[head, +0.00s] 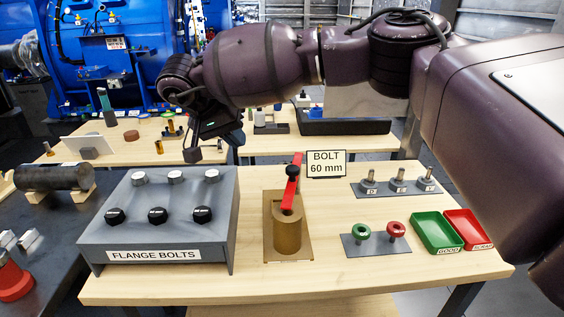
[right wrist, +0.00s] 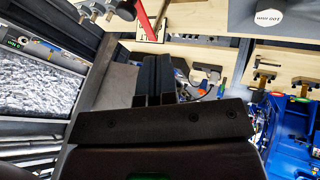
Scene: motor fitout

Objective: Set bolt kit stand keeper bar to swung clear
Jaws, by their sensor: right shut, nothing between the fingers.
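The bolt kit stand (head: 287,235) is a brown cylinder on a flat base plate in the middle of the near table. Its keeper bar (head: 291,190) is red with a black knob, lies over the cylinder's top and runs toward the back. In the right wrist view a red bar (right wrist: 145,20) shows at the top, partly cut off. My right gripper (head: 193,154) is above and behind the grey flange bolt block, left of the bar and apart from it. Its fingers (right wrist: 153,75) are together and empty in the right wrist view. My left gripper is not in view.
The FLANGE BOLTS block (head: 165,250) stands left of the stand. A BOLT 60 mm sign (head: 326,164) stands behind it. To the right are a plate with green and red rings (head: 375,244), a bolt plate (head: 395,188), a green tray (head: 437,231) and a red tray (head: 468,229).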

